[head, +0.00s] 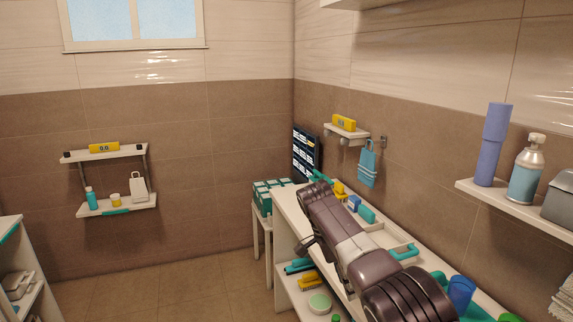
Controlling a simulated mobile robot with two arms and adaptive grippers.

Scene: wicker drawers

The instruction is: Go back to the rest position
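My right arm reaches in from the lower right over the long white counter (287,203). A dark part that looks like my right gripper (308,244) shows beside the arm, at the counter's left edge. It is small and partly hidden by the arm, so I cannot tell whether its fingers are open or shut. I see nothing clearly held in it. My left gripper is not in view.
The counter holds small yellow, blue and teal items and a tray with a teal handle (404,251). Teal-and-white boxes (270,190) stand behind it. A purple cylinder (493,145) and a bottle (526,170) stand on the right wall shelf. The floor (170,290) at left centre is clear.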

